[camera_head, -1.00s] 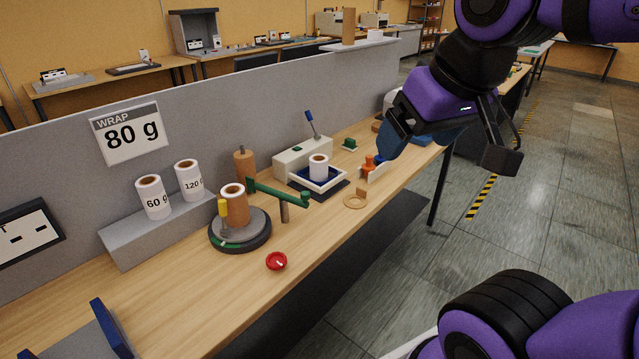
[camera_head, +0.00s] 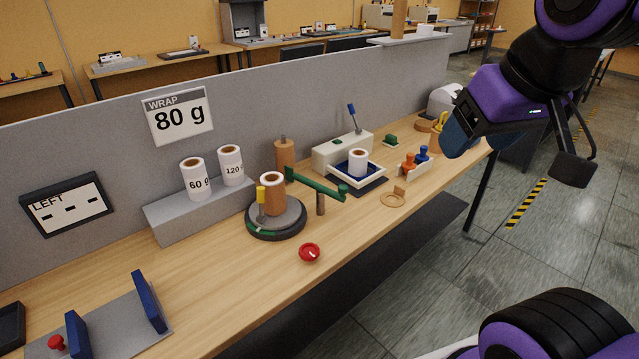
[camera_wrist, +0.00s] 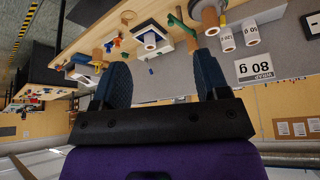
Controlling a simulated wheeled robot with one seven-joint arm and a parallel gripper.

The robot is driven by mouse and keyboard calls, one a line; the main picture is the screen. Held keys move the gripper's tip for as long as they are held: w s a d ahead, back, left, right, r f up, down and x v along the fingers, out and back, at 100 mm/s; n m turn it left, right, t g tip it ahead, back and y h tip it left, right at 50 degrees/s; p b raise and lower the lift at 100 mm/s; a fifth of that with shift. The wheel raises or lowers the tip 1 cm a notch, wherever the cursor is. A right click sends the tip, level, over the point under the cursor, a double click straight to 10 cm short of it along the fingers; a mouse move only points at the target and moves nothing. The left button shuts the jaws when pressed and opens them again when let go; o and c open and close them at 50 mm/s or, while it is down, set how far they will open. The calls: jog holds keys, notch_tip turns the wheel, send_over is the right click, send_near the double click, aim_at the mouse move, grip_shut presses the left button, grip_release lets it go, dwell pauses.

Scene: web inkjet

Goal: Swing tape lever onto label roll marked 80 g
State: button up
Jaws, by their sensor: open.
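The green tape lever (camera_head: 318,184) reaches from behind the round turntable (camera_head: 277,218) to a short brown post (camera_head: 320,203) on its right. A wall sign reads WRAP 80 g (camera_head: 178,117). My gripper (camera_wrist: 160,78) is open and empty, high at the right, apart from the lever.
A red dish (camera_head: 309,252) lies in front of the turntable. A wooden ring (camera_head: 393,198) and a holder with orange and blue pegs (camera_head: 414,162) are farther right. Blue uprights (camera_head: 148,301) stand at front left. A grey partition (camera_head: 60,150) backs the bench.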

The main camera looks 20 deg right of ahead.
aim_at(341, 185)
jog(key=w+f+t, duration=0.1)
jog(key=w, duration=0.4)
jog(key=w+f+t, duration=0.1)
jog(key=w+f, duration=0.1)
jog(key=w, duration=0.4)
jog(key=w+d+f, duration=0.1)
jog(key=w, duration=0.4)
jog(key=shift+w+f+t, duration=0.35)
jog(key=shift+f+t, duration=0.05)
jog(key=shift+c, duration=0.7)
jog(key=w+f+t, duration=0.3)
jog(key=w+f, duration=0.6)
jog(key=w, duration=0.3)
jog(key=w+f+n+t+y, duration=0.1)
jog(key=w+f+t, duration=0.3)
jog(key=f, duration=0.7)
notch_tip(341, 185, down, 10)
jog(key=s+t+y, duration=0.2)
jog(key=t, duration=0.1)
jog(key=shift+n, duration=0.4)
jog(key=w+a, duration=0.1)
jog(key=w, duration=0.6)
jog(key=w+a, duration=0.1)
jog(key=w, duration=0.2)
jog(key=shift+w+a, duration=0.3)
jog(key=shift+f, duration=0.1)
